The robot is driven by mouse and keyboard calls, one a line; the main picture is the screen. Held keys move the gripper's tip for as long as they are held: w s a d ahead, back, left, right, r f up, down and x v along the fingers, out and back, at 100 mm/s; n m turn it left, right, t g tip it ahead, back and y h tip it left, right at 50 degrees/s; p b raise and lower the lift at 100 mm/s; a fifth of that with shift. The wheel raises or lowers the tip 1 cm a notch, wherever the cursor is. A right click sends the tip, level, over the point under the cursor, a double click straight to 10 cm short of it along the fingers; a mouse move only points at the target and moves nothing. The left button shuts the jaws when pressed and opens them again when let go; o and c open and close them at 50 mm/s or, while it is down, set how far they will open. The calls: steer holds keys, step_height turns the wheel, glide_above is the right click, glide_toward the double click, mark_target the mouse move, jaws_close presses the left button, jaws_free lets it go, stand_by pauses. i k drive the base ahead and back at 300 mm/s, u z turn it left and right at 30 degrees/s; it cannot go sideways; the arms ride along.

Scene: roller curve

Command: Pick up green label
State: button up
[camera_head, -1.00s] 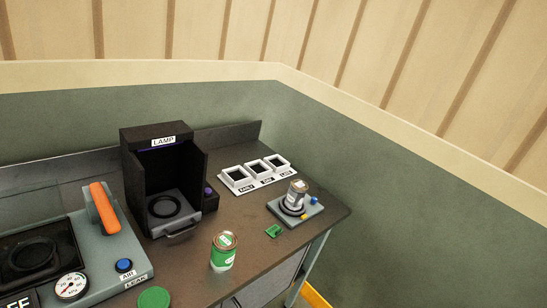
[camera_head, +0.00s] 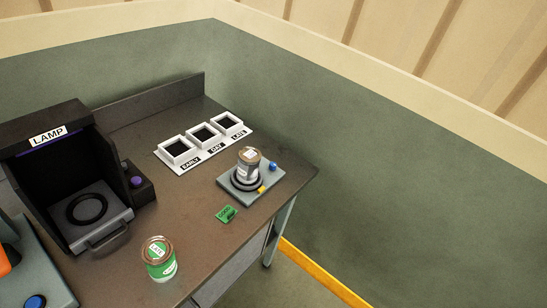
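A small green label (camera_head: 226,214) with a pale printed patch lies on the dark bench top, between the green can and the scale-like plate. A can with a green and white label (camera_head: 160,259) stands to its left, nearer the front edge. A grey can (camera_head: 247,163) stands on a black ring on the grey plate (camera_head: 224,181), behind and right of the green label. My gripper does not show in this view.
A black lamp box (camera_head: 62,164) with a ring tray stands at left. A white three-slot holder (camera_head: 207,149) marked EARLY, DAY and LATE lies behind. The bench (camera_head: 185,214) ends at right, above a yellow floor strip (camera_head: 322,276).

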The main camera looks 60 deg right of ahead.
mark_target(227, 213)
steer(key=z, duration=0.65)
steer(key=i, duration=1)
steer(key=u, duration=0.05)
